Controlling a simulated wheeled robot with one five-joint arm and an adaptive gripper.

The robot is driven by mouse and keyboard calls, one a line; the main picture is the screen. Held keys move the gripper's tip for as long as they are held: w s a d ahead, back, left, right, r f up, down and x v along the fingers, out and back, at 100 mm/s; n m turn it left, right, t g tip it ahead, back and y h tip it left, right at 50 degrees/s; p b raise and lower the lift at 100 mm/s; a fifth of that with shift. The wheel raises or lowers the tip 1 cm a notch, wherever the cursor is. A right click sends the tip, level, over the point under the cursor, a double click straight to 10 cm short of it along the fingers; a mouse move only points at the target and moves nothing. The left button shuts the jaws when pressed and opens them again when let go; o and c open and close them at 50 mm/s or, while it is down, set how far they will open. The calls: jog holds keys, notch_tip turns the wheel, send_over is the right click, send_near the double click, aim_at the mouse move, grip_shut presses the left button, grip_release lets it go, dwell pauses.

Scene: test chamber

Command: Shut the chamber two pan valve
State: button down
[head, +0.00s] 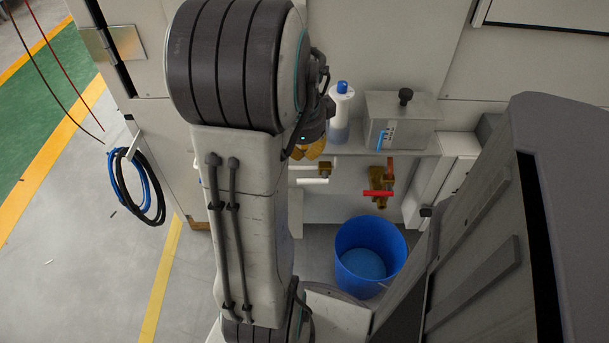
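A brass valve (380,203) with a red lever (377,193) sits under the grey shelf on the chamber front, above a blue bucket. The red lever lies level, across the downward outlet. To its left is a second brass fitting (325,169) with a white lever (312,181), also level. No readable label shows which valve belongs to chamber two. My gripper (311,149) is largely hidden behind my arm; only a dark and yellow part shows, left of the white bottle. Its fingers cannot be made out, and it appears apart from the red lever.
The blue bucket (369,251) stands on the floor below the red-levered valve. A white bottle with a blue cap (342,106) and a grey box with a black knob (397,119) stand on the shelf (421,149). Coiled hoses (139,184) hang at left.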

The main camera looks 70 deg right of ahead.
aim_at(305, 183)
jog(key=d+f+b, duration=0.1)
jog(key=f+b, duration=0.2)
jog(key=f, duration=0.1)
jog(key=f+b, duration=0.3)
jog(key=f, duration=0.2)
jog(key=d+f+b, duration=0.1)
jog(key=f+b, duration=0.2)
jog(key=f, duration=0.1)
jog(key=shift+w+d+f, duration=0.2)
jog(key=shift+d+f, duration=0.1)
jog(key=shift+d, duration=0.05)
jog(key=shift+w+a+f, duration=0.1)
jog(key=shift+w+f, duration=0.05)
jog(key=shift+f, duration=0.45)
dwell(0.4)
jog(key=shift+s+d+f+b, duration=0.15)
jog(key=shift+f+b, duration=0.15)
jog(key=shift+f, duration=0.45)
jog(key=shift+s+f+b, duration=0.2)
jog(key=shift+f+b, duration=0.15)
jog(key=shift+f, duration=0.4)
jog(key=shift+s+d+f+b, duration=0.15)
jog(key=shift+f+b, duration=0.15)
jog(key=shift+f, duration=0.45)
jog(key=shift+s+f, duration=0.2)
jog(key=shift+w+r, duration=0.1)
jog(key=shift+r, duration=0.05)
